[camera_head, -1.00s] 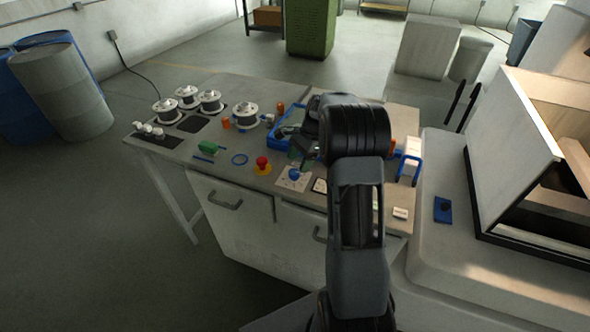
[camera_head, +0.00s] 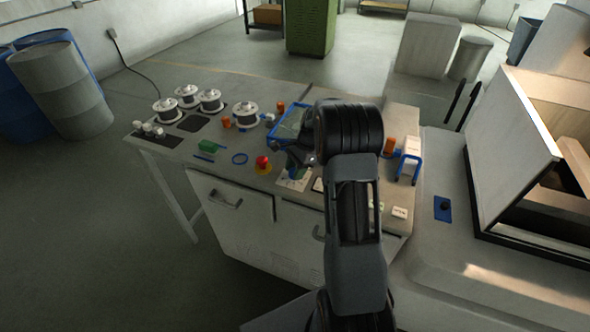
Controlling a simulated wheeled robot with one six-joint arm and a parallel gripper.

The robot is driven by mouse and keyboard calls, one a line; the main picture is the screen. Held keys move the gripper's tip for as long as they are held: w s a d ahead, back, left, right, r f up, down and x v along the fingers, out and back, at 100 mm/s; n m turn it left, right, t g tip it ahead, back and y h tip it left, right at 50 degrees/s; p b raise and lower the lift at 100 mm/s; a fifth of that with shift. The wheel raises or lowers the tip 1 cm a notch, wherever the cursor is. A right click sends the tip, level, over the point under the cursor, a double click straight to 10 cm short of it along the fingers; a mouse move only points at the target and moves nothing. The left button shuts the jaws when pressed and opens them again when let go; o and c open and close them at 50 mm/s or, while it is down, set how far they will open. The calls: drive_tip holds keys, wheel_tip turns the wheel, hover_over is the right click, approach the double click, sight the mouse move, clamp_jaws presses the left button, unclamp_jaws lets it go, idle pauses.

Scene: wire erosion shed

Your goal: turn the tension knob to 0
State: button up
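The tension knob's white dial plate (camera_head: 290,185) lies on the front part of the bench top, right of a red mushroom button. The blue knob that stood on this plate is now mostly or wholly hidden behind my gripper. My gripper (camera_head: 297,168) is over the plate, pointing down at the knob. Its fingers are small, dark and partly hidden by my wrist, so I cannot tell whether they are open, shut or touching the knob. The dial's marks are too small to read.
The red button (camera_head: 262,162) on its yellow base is close on the left. A blue ring (camera_head: 240,158) and a green block (camera_head: 208,146) lie farther left. A blue-rimmed tray (camera_head: 287,122) is behind my gripper. White-flanged spools (camera_head: 245,114) stand at the back left.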

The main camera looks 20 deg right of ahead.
drive_tip(key=c, duration=0.4)
drive_tip(key=shift+c, duration=0.2)
drive_tip(key=n+g, duration=0.1)
drive_tip(key=n, duration=0.2)
drive_tip(key=shift+p, duration=0.3)
drive_tip(key=n+g+h, duration=0.1)
drive_tip(key=n, duration=0.2)
drive_tip(key=shift+w+a+n, duration=0.1)
drive_tip(key=shift+n, duration=0.2)
drive_tip(key=n+g+h, duration=0.1)
drive_tip(key=n, duration=0.3)
drive_tip(key=shift+n, duration=0.3)
drive_tip(key=shift+a+n+g+h, duration=0.15)
drive_tip(key=shift+n+h, duration=0.4)
drive_tip(key=shift+n, duration=0.55)
drive_tip(key=shift+d+n+g+h, duration=0.1)
drive_tip(key=shift+n+g+h, duration=0.15)
drive_tip(key=shift+n+h, duration=0.6)
drive_tip(key=shift+n+y, duration=0.3)
drive_tip(key=shift+n, duration=0.25)
drive_tip(key=o, duration=0.9)
